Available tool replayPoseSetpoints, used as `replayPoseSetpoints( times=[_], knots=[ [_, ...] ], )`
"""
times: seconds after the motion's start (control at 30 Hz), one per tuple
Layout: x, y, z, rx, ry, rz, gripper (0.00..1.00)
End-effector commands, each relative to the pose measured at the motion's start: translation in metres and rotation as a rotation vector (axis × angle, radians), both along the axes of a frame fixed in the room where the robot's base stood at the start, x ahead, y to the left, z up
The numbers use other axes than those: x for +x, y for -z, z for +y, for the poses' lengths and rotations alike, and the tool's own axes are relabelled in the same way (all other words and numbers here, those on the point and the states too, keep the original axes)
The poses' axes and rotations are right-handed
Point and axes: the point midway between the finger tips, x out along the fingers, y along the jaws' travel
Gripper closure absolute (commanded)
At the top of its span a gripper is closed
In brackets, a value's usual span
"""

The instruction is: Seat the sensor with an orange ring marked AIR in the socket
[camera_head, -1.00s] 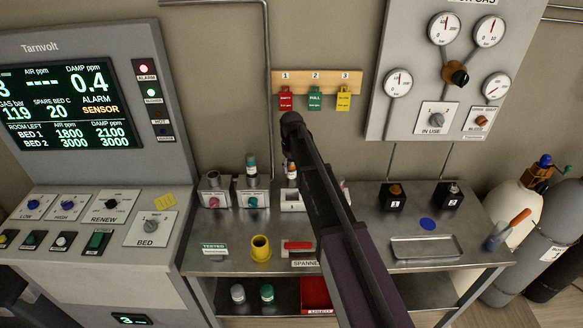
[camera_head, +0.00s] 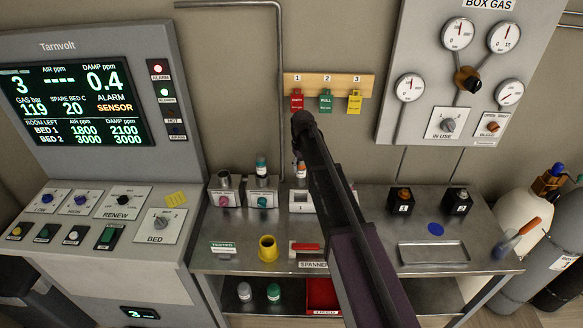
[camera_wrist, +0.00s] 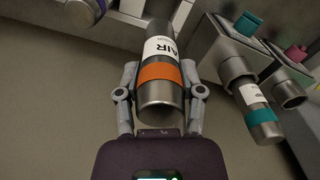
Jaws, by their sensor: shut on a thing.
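The AIR sensor (camera_wrist: 158,90), a metal cylinder with a white label and an orange ring, is between the fingers of my gripper (camera_wrist: 160,76), which is shut on it. In the head view the sensor (camera_head: 300,171) shows beside my arm, above a pale block (camera_head: 300,202); I cannot tell whether it still touches that block. An open, empty socket (camera_head: 224,180) tops the block with the pink knob. It also shows in the wrist view (camera_wrist: 292,97). My gripper is hidden behind my arm in the head view.
A teal-ringed sensor (camera_head: 261,168) stands in the neighbouring teal-knob block (camera_head: 262,200), between the AIR sensor and the empty socket. A yellow cup (camera_head: 268,249) and a red-handled spanner (camera_head: 305,247) are at the bench front. A shallow tray (camera_head: 433,252) lies right.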

Motion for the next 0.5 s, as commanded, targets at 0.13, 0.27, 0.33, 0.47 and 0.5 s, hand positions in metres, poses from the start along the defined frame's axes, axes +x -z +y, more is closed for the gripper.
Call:
replayPoseSetpoints(
  times=[0.13, 0.27, 0.33, 0.47, 0.5],
  knots=[
    [0.0, 0.01, 0.0, 0.0, 0.0, 0.0, 1.0],
    [0.0, 0.019, 0.0, 0.0, 0.0, 0.0, 1.0],
    [0.0, 0.021, 0.0, 0.0, 0.0, 0.0, 1.0],
    [0.0, 0.021, 0.0, 0.0, 0.0, 0.0, 1.0],
    [0.0, 0.02, 0.0, 0.0, 0.0, 0.0, 1.0]
  ],
)
